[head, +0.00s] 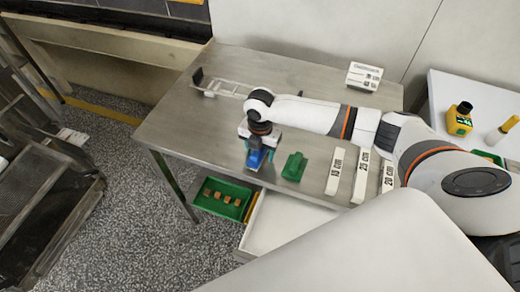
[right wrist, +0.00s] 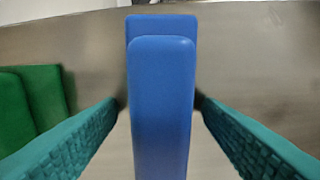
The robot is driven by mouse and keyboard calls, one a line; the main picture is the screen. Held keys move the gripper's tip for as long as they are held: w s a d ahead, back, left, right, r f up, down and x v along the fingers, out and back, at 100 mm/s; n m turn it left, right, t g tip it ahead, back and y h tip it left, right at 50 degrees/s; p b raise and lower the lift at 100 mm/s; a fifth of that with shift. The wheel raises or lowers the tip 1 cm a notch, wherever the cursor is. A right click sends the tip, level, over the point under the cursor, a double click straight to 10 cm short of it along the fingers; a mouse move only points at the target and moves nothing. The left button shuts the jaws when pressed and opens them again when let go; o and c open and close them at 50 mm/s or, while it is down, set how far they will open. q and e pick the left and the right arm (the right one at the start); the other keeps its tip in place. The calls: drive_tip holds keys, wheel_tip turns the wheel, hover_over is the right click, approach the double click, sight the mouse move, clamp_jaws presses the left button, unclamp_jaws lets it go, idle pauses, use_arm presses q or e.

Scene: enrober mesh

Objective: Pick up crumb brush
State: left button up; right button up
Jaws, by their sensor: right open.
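A blue block-like thing (head: 256,160), which seems to be the crumb brush, is near the front edge of the metal table, partly hidden under my right gripper (head: 260,143). In the right wrist view the blue thing (right wrist: 161,95) fills the middle, with a rounded upper part. My right gripper (right wrist: 160,105) is open, with one teal ribbed finger on each side of it. I cannot tell whether the fingers touch it. Bristles are not visible. My left gripper is not in view.
A green block (head: 294,166) lies just right of the blue thing and also shows in the right wrist view (right wrist: 35,100). Labelled white bars, such as the 15 cm one (head: 335,171), lie further right. A green tray (head: 211,207) of brown pieces is below the table's front edge.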

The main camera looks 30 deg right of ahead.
drive_tip(key=shift+c, duration=0.3)
drive_tip(key=c, duration=1.1)
